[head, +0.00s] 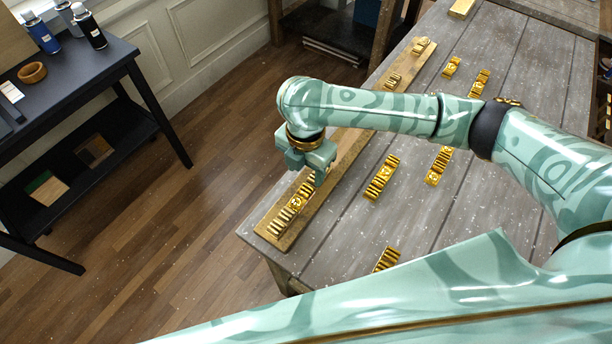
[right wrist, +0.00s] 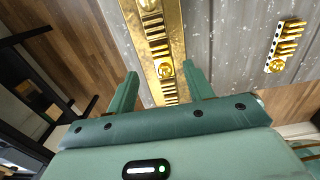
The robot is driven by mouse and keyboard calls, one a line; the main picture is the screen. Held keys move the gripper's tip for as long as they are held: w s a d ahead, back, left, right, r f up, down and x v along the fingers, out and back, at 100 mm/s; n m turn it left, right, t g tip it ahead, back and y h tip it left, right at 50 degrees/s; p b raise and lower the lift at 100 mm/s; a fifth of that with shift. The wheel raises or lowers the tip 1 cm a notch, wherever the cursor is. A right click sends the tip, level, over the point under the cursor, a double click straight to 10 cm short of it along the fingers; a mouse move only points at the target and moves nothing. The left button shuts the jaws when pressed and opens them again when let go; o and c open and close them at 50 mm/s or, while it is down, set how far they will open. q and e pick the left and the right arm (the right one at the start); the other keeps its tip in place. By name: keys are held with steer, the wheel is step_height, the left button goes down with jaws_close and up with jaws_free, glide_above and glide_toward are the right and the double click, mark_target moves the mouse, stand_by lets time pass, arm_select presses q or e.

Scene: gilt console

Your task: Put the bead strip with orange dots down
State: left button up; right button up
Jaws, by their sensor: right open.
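A gold bead strip (head: 296,203) with a round emblem at its middle lies lengthwise on the near end of a long gilt board (head: 262,231). My right gripper (head: 322,176) is directly above the strip's far end, pointing down. In the right wrist view the right gripper (right wrist: 161,84) is open, with one finger on each side of the gilt board (right wrist: 179,35). The strip (right wrist: 165,70) shows between the fingers, and neither finger visibly grips it. Orange dots cannot be made out on any strip. My left gripper is not in view.
More gold strips lie on the grey plank table (head: 335,243), including one to the right (head: 381,178) and one near the front edge (head: 386,260). Others lie farther along the board (head: 393,81). A dark side table (head: 75,75) with bottles stands left, across open floor.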

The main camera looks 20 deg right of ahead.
step_height(320, 180, up, 5)
steer(key=shift+p, duration=0.55)
